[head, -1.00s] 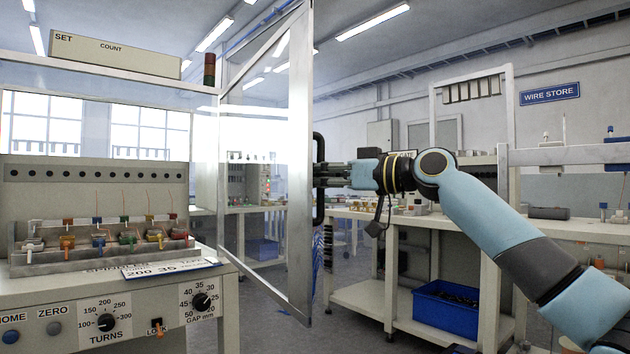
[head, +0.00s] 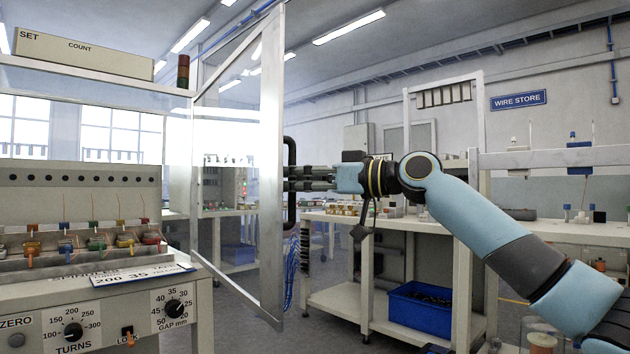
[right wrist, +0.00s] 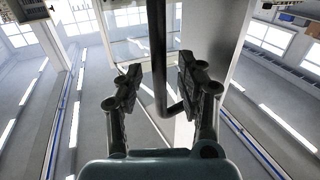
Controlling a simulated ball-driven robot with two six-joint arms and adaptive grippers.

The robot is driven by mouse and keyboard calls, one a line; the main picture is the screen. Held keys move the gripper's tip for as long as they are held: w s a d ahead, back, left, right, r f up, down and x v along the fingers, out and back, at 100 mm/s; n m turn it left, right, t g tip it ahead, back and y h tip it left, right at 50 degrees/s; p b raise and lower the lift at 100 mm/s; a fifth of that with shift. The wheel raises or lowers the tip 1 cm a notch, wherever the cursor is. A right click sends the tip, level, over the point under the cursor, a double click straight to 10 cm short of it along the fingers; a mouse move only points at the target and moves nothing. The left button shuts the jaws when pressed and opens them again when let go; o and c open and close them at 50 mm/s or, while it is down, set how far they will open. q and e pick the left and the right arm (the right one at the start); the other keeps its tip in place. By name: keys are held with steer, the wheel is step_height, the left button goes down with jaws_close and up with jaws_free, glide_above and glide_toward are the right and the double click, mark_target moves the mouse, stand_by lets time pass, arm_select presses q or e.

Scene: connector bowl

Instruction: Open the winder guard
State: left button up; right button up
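The winder guard is a clear panel in a silver metal frame (head: 272,190). In the head view it stands swung out from the winder (head: 180,335), at an angle to its front. Its black upright bar handle (head: 291,215) is on the outer edge. My right gripper (head: 292,180) is at the handle's middle, coming from the right. In the right wrist view the handle (right wrist: 158,60) runs between the two fingers of my right gripper (right wrist: 158,88), with a gap visible on both sides. The fingers are apart. My left gripper is not in view.
The winder's front has knobs and a row of coloured connectors (head: 95,243). A white bench with a blue bin (head: 420,308) stands behind my right arm. Blue wires (head: 291,270) hang beyond the guard's lower edge. Grey floor shows between winder and bench.

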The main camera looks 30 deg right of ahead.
steer(key=shift+v, duration=2.9)
